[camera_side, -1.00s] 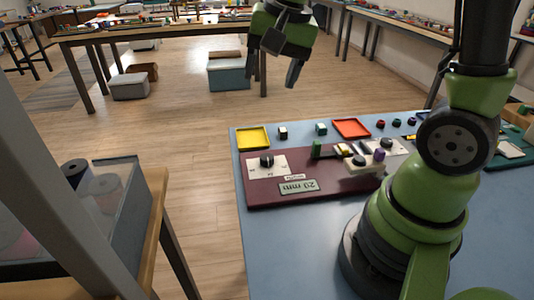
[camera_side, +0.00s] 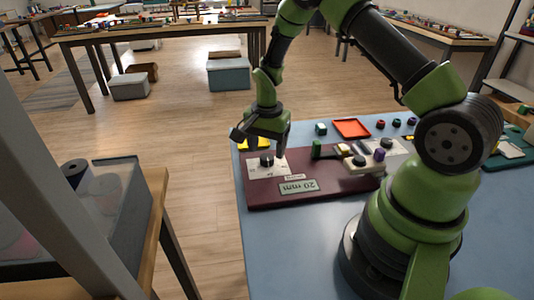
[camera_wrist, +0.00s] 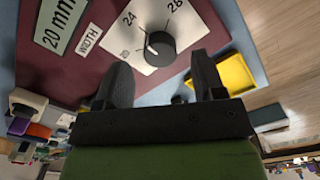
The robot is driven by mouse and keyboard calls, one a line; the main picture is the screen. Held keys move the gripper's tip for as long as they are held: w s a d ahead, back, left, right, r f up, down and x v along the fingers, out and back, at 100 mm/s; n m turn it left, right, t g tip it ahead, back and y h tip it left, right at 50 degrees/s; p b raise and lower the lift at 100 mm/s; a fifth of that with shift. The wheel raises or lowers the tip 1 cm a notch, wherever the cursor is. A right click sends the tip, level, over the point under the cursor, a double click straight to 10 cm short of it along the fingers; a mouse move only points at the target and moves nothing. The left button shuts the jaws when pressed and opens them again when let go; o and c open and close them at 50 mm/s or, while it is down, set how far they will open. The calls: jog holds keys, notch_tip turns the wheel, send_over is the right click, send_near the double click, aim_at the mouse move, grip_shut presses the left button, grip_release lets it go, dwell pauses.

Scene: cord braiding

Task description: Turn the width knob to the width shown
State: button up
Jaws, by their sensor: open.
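The black width knob (camera_side: 266,160) sits on a white dial plate (camera_side: 254,170) at the left end of a maroon board. In the wrist view the knob (camera_wrist: 160,49) carries a small white mark on its left side. The numbers 24 and 28 show on the plate, with another partly legible number at the lower left. A label (camera_side: 299,186) reads "20 mm", with "WIDTH" printed next to it. My gripper (camera_side: 262,143) is open and empty, just above the knob. In the wrist view its fingers point toward the knob, one on either side and apart from it.
A yellow tray (camera_wrist: 236,74) lies beside the board, partly hidden by my gripper in the side view.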

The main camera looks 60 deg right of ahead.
aim_at(267, 160)
jog(key=shift+f, duration=1.25)
jog(key=c, duration=0.9)
jog(key=shift+n, duration=0.3)
jog(key=n, duration=1.1)
jog(key=shift+n, duration=0.3)
